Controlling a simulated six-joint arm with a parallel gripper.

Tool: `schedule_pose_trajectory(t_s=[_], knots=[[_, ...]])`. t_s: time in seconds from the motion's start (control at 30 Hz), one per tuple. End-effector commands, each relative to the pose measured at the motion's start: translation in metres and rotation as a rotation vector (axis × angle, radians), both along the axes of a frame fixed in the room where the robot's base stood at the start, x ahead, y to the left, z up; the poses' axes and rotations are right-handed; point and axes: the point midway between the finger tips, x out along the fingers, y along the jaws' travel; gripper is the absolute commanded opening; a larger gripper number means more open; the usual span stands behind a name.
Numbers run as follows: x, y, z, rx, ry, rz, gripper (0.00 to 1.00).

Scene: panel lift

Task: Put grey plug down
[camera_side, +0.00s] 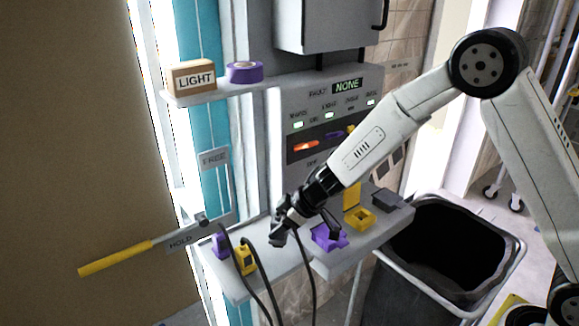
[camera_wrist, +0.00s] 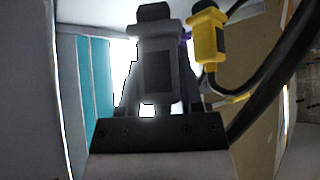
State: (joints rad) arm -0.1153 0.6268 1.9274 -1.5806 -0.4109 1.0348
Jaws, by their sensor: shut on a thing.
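The grey plug (camera_wrist: 157,65) fills the middle of the wrist view, upright between the fingers of my gripper (camera_wrist: 157,100). In the side view my gripper (camera_side: 284,228) is shut on it, low over the grey shelf (camera_side: 272,262), and the plug is mostly hidden by the dark fingers. I cannot tell whether the plug touches the shelf. A black cable hangs below the gripper over the shelf's front edge. The yellow plug (camera_side: 245,261) and purple plug (camera_side: 220,246) stand on the shelf to the left; the yellow plug also shows in the wrist view (camera_wrist: 208,38).
To the right are a purple socket (camera_side: 328,238), a yellow socket (camera_side: 359,219) and a grey socket (camera_side: 386,200). A yellow-handled lever (camera_side: 116,259) sits at left by the HOLD label. An upper shelf holds a LIGHT box (camera_side: 192,78) and purple tape roll (camera_side: 245,72). A black bin (camera_side: 455,245) stands right.

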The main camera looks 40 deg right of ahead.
Motion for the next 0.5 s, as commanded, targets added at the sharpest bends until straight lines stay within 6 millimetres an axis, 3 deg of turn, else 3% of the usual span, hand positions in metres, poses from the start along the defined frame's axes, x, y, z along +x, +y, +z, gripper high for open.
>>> schedule_pose_trajectory(t_s=[0.5], knots=[[0.004,0.001,-0.035,0.000,0.000,-0.001,0.00]])
